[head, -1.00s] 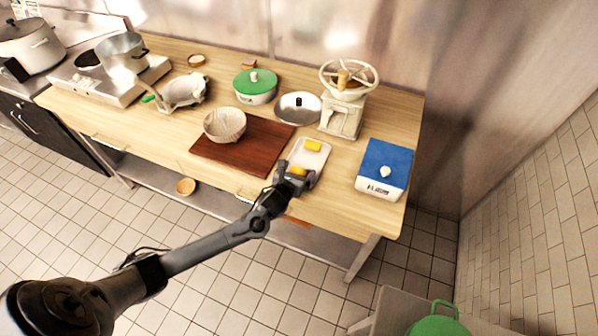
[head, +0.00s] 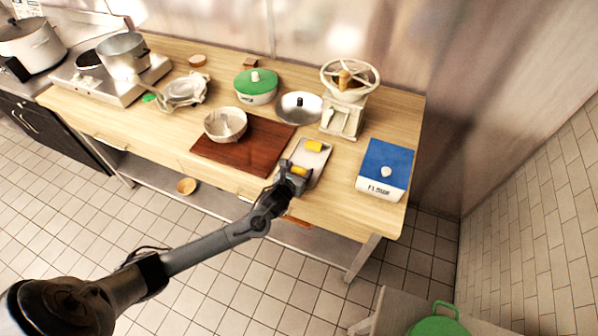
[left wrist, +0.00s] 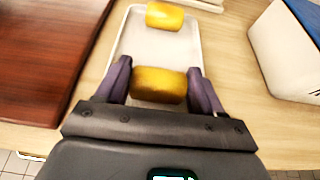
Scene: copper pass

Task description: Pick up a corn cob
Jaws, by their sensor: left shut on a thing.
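Two short yellow corn cobs are at a white tray (head: 320,163). The far corn cob (head: 314,146) lies on the tray; it also shows in the left wrist view (left wrist: 165,16). The near corn cob (left wrist: 158,84) is between the two fingers of my left gripper (left wrist: 160,88), at the tray's near end. In the head view my left gripper (head: 293,177) covers much of this near cob (head: 299,170). The left gripper is shut on the near cob. I cannot tell whether the cob still touches the tray. My right gripper is not in view.
A dark red cutting board (head: 240,160) with a bowl (head: 225,123) lies left of the tray. A blue-topped flour box (head: 383,168) stands to the right. A hand mill (head: 343,115) and a lid (head: 298,106) stand behind.

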